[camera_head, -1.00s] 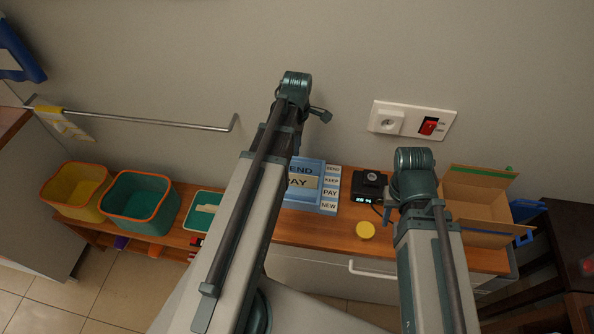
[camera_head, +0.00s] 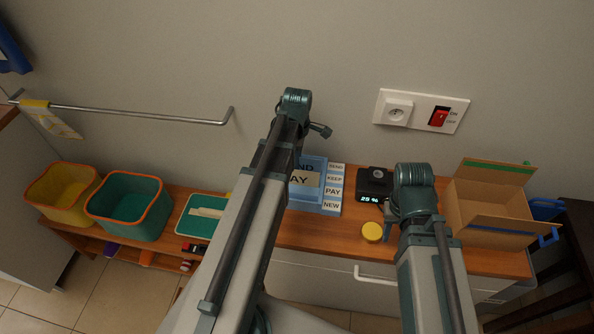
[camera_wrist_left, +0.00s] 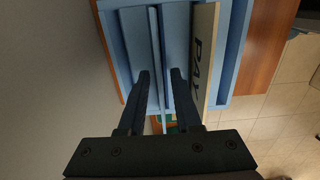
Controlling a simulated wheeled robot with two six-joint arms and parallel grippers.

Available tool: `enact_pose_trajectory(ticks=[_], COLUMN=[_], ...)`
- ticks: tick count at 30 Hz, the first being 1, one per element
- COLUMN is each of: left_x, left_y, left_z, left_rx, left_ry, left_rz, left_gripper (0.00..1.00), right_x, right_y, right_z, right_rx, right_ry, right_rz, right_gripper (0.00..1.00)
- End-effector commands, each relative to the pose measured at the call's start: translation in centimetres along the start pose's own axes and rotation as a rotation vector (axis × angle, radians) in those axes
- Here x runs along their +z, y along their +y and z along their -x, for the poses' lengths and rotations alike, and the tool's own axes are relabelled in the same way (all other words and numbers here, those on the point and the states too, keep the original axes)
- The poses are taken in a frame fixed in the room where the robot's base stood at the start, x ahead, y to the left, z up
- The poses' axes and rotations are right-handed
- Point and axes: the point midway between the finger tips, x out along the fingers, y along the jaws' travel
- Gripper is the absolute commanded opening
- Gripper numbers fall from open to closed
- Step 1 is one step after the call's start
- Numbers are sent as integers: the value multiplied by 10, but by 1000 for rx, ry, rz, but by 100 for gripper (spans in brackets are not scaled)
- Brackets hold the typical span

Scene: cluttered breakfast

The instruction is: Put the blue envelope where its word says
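A light-blue rack (camera_head: 331,208) stands on the wooden sideboard, with labels SEND, KEEP, PAY and NEW at its right side. A blue envelope (camera_head: 309,166), showing the letters ND, stands in it behind a beige envelope (camera_head: 312,180) showing AY; my left arm hides part of both. In the left wrist view the beige envelope (camera_wrist_left: 205,60) reads PAY. There my left gripper (camera_wrist_left: 160,76) is open, its fingers apart on either side of a thin blue upright strip. I cannot tell whether this strip is the envelope or a divider. My right gripper is not visible; its arm is at the right.
A black device (camera_head: 375,184) with a lit display and a yellow round object (camera_head: 372,232) are right of the rack. A cardboard box (camera_head: 487,216) stands further right. A green board (camera_head: 199,217), teal bin (camera_head: 128,207) and yellow bin (camera_head: 62,192) are left.

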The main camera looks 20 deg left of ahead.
Motion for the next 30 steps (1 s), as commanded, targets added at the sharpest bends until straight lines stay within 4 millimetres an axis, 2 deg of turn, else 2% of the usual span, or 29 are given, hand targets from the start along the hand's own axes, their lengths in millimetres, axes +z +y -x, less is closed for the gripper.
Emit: enact_pose_trajectory(ticks=[4, 9, 19, 30], left_x=[0, 0, 0, 0], left_y=[0, 0, 0, 0], left_z=[1, 1, 4, 24], left_rx=[0, 0, 0, 0], left_ry=[0, 0, 0, 0], left_rz=[0, 0, 0, 0], left_gripper=[31, 0, 0, 0], right_x=[0, 0, 0, 1], right_y=[0, 0, 0, 2], right_z=[1, 1, 4, 24], right_rx=[0, 0, 0, 0], right_ry=[0, 0, 0, 0], right_rz=[0, 0, 0, 0], right_gripper=[39, 39, 39, 39])
